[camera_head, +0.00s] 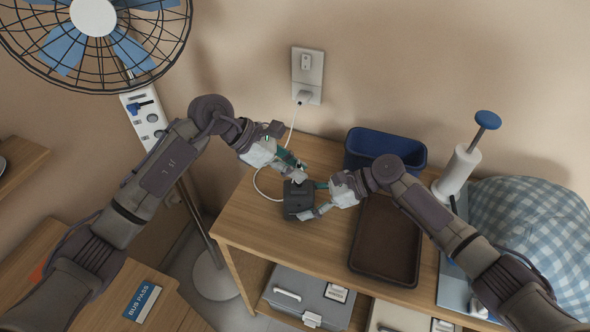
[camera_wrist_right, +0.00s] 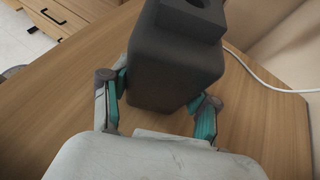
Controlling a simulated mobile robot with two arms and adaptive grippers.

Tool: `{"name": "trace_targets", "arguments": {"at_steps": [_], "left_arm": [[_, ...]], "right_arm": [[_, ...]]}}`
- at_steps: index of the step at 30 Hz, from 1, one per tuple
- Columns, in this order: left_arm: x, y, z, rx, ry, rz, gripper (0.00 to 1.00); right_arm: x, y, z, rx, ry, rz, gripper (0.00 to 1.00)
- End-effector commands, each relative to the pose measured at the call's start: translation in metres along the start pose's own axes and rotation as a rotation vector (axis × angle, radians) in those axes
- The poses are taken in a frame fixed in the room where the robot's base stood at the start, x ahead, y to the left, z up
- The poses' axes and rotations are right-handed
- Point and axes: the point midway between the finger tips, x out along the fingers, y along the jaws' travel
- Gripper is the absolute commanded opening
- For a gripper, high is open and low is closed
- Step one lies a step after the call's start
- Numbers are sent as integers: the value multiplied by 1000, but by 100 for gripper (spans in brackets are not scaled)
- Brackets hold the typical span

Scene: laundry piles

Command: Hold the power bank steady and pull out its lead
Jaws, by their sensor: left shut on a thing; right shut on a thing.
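The power bank (camera_head: 298,203) is a dark grey block on the wooden table top, near its left end. My right gripper (camera_head: 315,199) is shut on it from the right, and the right wrist view shows a teal-padded finger on either side of the block (camera_wrist_right: 172,75). My left gripper (camera_head: 295,171) is shut at the far upper side of the power bank, close against it. Its fingers hide what they hold, which seems to be the plug end of the lead. The white lead (camera_head: 256,184) loops left of the power bank and also shows in the right wrist view (camera_wrist_right: 262,83).
The lead runs up to a wall socket (camera_head: 307,75). A blue bin (camera_head: 385,143) and a dark brown tray (camera_head: 386,245) stand right of the grippers. A fan (camera_head: 92,18) stands at left.

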Motion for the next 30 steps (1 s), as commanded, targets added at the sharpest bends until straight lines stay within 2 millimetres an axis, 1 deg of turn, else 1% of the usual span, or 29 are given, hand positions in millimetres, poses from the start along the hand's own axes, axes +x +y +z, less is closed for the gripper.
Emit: {"name": "trace_targets", "arguments": {"at_steps": [30], "left_arm": [[-29,0,29,0,0,0,0]], "right_arm": [[0,0,-1,0,3,-1,41]]}}
